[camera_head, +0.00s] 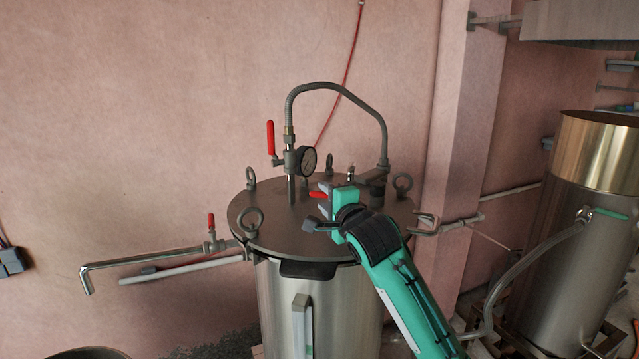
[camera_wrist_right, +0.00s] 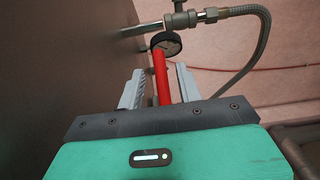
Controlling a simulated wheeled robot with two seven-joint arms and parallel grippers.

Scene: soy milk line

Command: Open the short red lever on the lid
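The short red lever (camera_head: 318,194) is a small red strip above the lid (camera_head: 285,235) of the steel tank, partly hidden by my right gripper (camera_head: 319,207). In the right wrist view the red lever (camera_wrist_right: 161,80) runs lengthwise between the two grey fingers of the right gripper (camera_wrist_right: 162,88). Narrow gaps show on both sides of it, so the fingers look open around it, not clamped. The lever's far end lies near the round gauge (camera_wrist_right: 166,43). My left gripper is not in view.
A taller red lever (camera_head: 270,137) stands on the pipe beside the gauge (camera_head: 306,160). Another red-handled valve (camera_head: 211,222) is on the left side pipe. A braided hose (camera_head: 345,90) arches over the lid. Lifting rings, such as the front one (camera_head: 250,220), ring the lid. A second tank (camera_head: 560,230) stands right.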

